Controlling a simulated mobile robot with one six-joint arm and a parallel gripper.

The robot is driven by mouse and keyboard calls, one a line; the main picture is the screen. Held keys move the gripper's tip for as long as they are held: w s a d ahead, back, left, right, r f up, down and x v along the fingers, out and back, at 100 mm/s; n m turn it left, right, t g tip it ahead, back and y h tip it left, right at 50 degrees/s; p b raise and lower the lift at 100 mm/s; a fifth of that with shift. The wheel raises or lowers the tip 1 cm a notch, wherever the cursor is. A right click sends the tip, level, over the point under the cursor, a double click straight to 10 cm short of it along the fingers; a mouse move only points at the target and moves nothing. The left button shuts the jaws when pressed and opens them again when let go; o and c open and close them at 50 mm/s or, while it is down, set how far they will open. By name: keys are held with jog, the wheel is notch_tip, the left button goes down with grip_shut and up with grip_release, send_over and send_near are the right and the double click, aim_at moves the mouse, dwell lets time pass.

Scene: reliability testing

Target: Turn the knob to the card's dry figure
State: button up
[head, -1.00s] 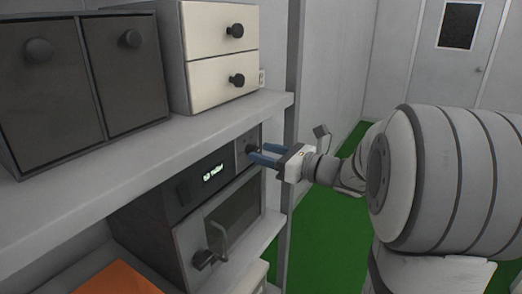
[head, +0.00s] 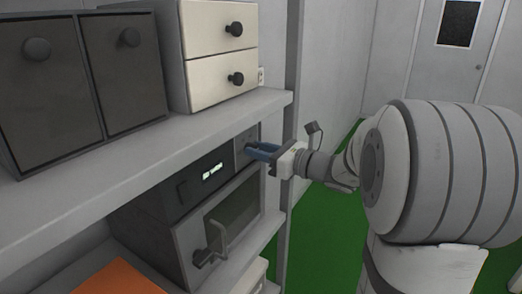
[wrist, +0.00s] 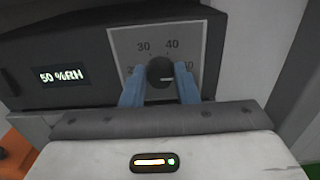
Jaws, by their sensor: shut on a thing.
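The round dark knob (wrist: 158,71) sits on a light grey dial plate (wrist: 125,45) in the wrist view. Its white pointer mark faces right, toward a figure mostly hidden behind the right finger that seems to end in 0. The figures 30 and 40 show above the knob; another at left is partly covered. The lit display (wrist: 62,76) reads 50 %RH. My gripper (wrist: 160,80) has its blue fingers shut on the knob, one on each side. In the head view my gripper (head: 258,150) reaches the panel from the right. I cannot make out a card.
The dark cabinet (head: 215,215) with a handled door stands under a grey shelf (head: 150,135). Cream drawers (head: 222,50) and dark-fronted boxes (head: 85,80) stand on the shelf. A small white item (head: 261,76) is beside the drawers. Green floor (head: 320,235) is open at right.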

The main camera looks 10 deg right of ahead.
jog(key=shift+f+b, duration=0.1)
jog(key=shift+b, duration=0.25)
jog(key=shift+c, duration=0.2)
jog(key=shift+n+b, duration=0.3)
jog(key=n+b, duration=1.1)
jog(key=b, duration=0.5)
jog(key=shift+s+b, duration=0.15)
jog(key=shift+b, duration=0.15)
jog(key=o, duration=1)
jog(key=shift+a, duration=0.1)
